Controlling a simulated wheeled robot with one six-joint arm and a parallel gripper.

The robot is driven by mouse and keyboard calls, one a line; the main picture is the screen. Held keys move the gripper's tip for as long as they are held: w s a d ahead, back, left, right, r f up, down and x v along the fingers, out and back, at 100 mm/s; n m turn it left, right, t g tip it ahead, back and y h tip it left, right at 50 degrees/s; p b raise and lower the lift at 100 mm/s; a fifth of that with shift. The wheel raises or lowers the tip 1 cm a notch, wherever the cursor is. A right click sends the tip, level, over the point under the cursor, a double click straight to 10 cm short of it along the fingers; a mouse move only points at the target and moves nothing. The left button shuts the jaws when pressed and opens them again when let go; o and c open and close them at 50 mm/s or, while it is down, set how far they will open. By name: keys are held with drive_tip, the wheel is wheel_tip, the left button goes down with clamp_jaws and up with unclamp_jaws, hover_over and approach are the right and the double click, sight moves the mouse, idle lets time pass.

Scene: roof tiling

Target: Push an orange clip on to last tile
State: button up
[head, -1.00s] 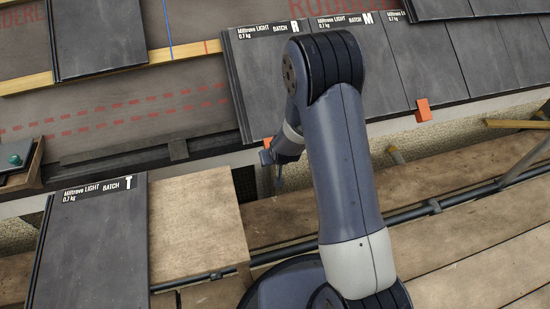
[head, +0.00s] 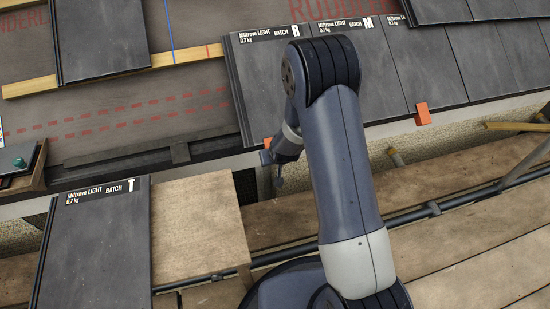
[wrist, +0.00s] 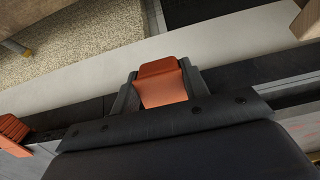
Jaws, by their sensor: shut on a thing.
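The last tile in the laid row, marked R (head: 262,85), lies at the left end of the row on the roof, dark grey. My gripper (head: 268,158) is at its lower edge, partly hidden behind my arm. In the wrist view my gripper (wrist: 161,82) is shut on an orange clip (wrist: 163,90), with a dark finger on each side of it. The orange clip also shows as a small patch in the head view (head: 267,143), at the tile's lower edge. I cannot tell how far the clip sits over the edge.
Another orange clip (head: 423,113) sits on the row's lower edge to the right; it also shows in the wrist view (wrist: 14,130). A loose tile marked T (head: 95,235) lies on boards at lower left. Another tile (head: 100,40) lies upper left. Scaffold planks (head: 460,200) run below the eave.

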drive_tip(key=shift+w+a+r+p, duration=0.15)
drive_tip(key=shift+w+r+p, duration=0.35)
drive_tip(key=shift+w+p, duration=0.3)
idle(1.1)
drive_tip(key=shift+s, duration=0.1)
drive_tip(key=o, duration=1.5)
drive_tip(key=shift+s+f, duration=0.1)
drive_tip(key=shift+c, duration=0.2)
drive_tip(key=p+v, duration=0.2)
drive_tip(key=v, duration=0.5)
drive_tip(key=shift+p, duration=0.4)
drive_tip(key=shift+f, duration=0.1)
drive_tip(key=b+x, duration=0.2)
drive_tip(key=x, duration=0.3)
drive_tip(key=shift+f, duration=0.15)
drive_tip(key=shift+b+x, duration=0.45)
drive_tip(key=shift+x, duration=0.4)
